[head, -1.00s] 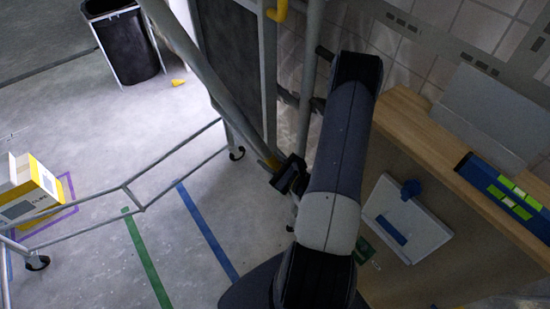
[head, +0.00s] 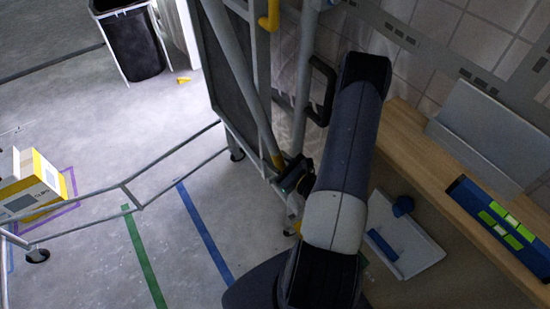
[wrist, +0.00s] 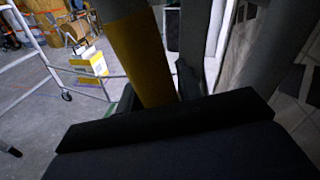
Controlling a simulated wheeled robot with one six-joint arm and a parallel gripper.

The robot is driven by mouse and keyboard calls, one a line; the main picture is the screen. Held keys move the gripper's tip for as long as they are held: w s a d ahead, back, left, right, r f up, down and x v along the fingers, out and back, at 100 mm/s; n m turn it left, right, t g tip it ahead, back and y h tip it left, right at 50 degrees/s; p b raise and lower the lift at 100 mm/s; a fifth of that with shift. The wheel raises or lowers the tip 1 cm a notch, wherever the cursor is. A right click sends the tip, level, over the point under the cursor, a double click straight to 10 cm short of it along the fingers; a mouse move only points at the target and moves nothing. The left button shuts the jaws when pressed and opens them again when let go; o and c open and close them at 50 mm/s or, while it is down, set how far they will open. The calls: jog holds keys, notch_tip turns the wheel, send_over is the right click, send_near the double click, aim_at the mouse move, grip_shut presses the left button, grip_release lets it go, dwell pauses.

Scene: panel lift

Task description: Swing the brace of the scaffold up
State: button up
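The brace (head: 238,70) is a grey pole with a yellow band at its lower end. It slants steeply from the top edge of the head view down to my gripper (head: 290,178). In the wrist view the yellow band of the brace (wrist: 140,55) passes between the dark fingers of my gripper, which look closed on it. The scaffold (head: 132,194) has thin grey rails, an upright post (head: 304,75) beside the brace, and castors. The brace's upper end is out of view, and my arm hides part of the post's foot.
A wooden bench (head: 408,145) with a blue-green case (head: 497,215) lies right. A white board (head: 405,240) is below it. A black bin (head: 132,45) stands at the back left, a yellow-white box (head: 28,185) at left. Floor with green and blue lines is open.

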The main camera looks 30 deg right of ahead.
jog(key=shift+o, duration=1.3)
jog(key=shift+r, duration=0.1)
notch_tip(320, 180, up, 10)
jog(key=shift+p, duration=0.3)
jog(key=p+v, duration=0.3)
jog(key=v, duration=0.9)
jog(key=shift+s, duration=0.2)
dwell(0.4)
jog(key=shift+p, duration=0.3)
